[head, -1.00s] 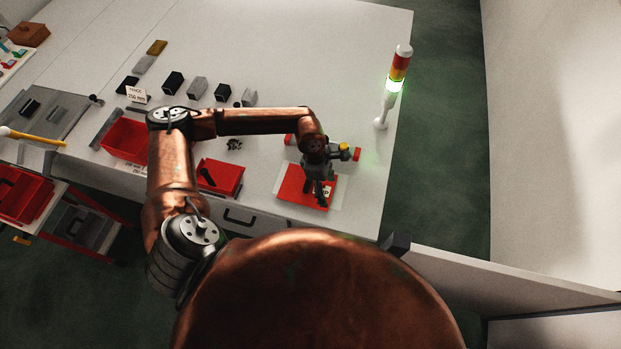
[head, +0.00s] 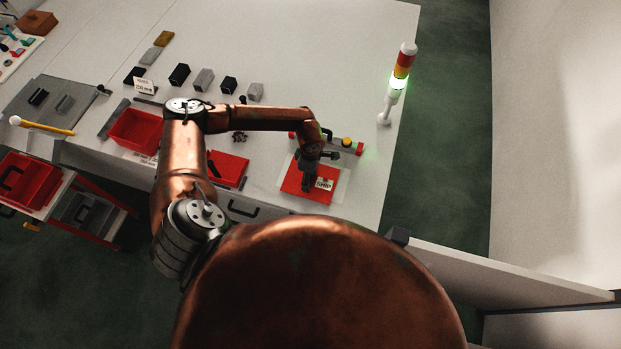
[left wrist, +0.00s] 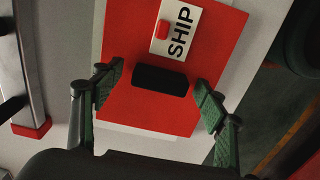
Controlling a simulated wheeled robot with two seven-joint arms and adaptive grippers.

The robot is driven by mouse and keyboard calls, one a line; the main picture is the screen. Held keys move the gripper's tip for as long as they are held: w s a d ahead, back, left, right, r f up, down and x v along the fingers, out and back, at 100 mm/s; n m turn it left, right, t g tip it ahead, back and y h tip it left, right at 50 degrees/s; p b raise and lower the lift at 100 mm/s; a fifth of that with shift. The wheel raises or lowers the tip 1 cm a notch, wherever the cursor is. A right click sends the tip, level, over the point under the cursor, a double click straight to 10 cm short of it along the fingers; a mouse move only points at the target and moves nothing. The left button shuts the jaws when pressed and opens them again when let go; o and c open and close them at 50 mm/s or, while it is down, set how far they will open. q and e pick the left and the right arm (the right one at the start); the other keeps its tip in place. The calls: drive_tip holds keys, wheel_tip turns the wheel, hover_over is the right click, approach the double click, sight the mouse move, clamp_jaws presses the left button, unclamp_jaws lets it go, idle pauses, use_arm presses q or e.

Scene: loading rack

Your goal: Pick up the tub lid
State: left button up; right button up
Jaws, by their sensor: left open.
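A red square lid-like plate (head: 296,184) with a white SHIP label lies on a pale sheet near the table's front right. The left wrist view shows this plate (left wrist: 145,112) with a dark block-shaped grip (left wrist: 160,80) and a small red piece on the label. My left gripper (head: 309,186) is over the plate. In the left wrist view its open fingers (left wrist: 158,92) flank the dark grip, with a gap on each side. Another red plate (head: 232,171) with a dark handle lies farther left on the table. My right gripper is not in view.
A red tub (head: 137,131) stands at the left of the table. A red-ended bar (head: 346,145) with a yellow button lies behind my gripper. Several small blocks (head: 204,79) line the back.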

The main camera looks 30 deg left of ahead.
use_arm(q)
drive_tip(key=shift+c, duration=0.4)
drive_tip(key=c, duration=1.2)
drive_tip(key=shift+r, duration=0.2)
